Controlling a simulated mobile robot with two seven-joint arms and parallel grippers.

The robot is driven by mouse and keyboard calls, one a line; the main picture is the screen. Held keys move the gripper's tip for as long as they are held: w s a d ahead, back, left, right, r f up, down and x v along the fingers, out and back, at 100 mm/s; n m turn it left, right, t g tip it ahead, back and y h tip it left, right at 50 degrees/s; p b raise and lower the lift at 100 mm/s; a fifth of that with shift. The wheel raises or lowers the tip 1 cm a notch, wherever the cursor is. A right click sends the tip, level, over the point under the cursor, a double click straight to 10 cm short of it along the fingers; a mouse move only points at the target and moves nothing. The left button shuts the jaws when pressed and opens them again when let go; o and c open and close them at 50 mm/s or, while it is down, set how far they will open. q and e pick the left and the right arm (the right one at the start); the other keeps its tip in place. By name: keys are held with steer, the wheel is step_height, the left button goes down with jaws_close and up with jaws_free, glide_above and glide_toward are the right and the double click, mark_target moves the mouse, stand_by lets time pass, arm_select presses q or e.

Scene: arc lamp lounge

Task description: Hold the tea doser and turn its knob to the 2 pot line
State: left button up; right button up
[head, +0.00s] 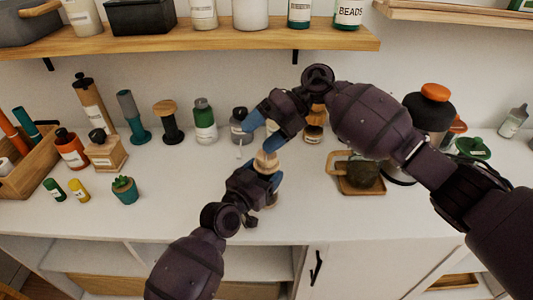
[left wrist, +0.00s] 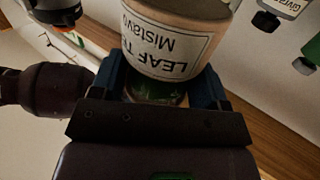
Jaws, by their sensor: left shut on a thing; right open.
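The tea doser (head: 266,160) stands near the front edge of the white counter, with a pale wooden top. In the left wrist view the tea doser (left wrist: 180,38) is a pale cylinder with a white label reading "LEAF T…" and "Mistavo", and a green lower part. My left gripper (head: 266,179) is shut around its body; its blue fingers also show in the left wrist view (left wrist: 158,88). My right gripper (head: 263,131) is open above and just behind the wooden top; I cannot tell whether it touches. The pot lines and knob pointer are not readable.
A teapot on a wooden tray (head: 362,190) stands to the right, beside an orange-lidded dark canister (head: 430,110). Jars and bottles line the back left, with a small potted plant (head: 124,189) in front. A wooden shelf (head: 190,43) overhangs the back.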

mark_target(266, 159)
steer(key=m, duration=0.1)
steer(key=m+y, duration=0.1)
steer(key=d+m, duration=0.1)
steer(key=m, duration=0.1)
steer(key=shift+w+f+y, duration=0.3)
steer(key=shift+y, duration=0.1)
steer(key=m, duration=0.1)
steer(key=d+m+y, duration=0.1)
steer(key=m, duration=0.2)
steer(key=shift+w+d+f+y, duration=0.15)
steer(key=shift+w+f+y, duration=0.15)
steer(key=shift+y, duration=0.1)
steer(key=shift+d+f+m+t+y, duration=1.1)
steer(key=shift+d+f+m+y, duration=1.3)
steer(key=shift+m, duration=4)
steer(key=shift+h, duration=0.3)
steer(key=shift+s+a+f, duration=0.1)
steer(key=shift+a+f, duration=0.05)
steer(key=shift+a, duration=1.4)
steer(key=shift+s+a+f, duration=0.1)
steer(key=shift+a+f, duration=0.05)
steer(key=shift+a, duration=1.4)
steer(key=c, duration=0.9)
steer(key=shift+c, duration=0.2)
steer(key=shift+t, duration=0.3)
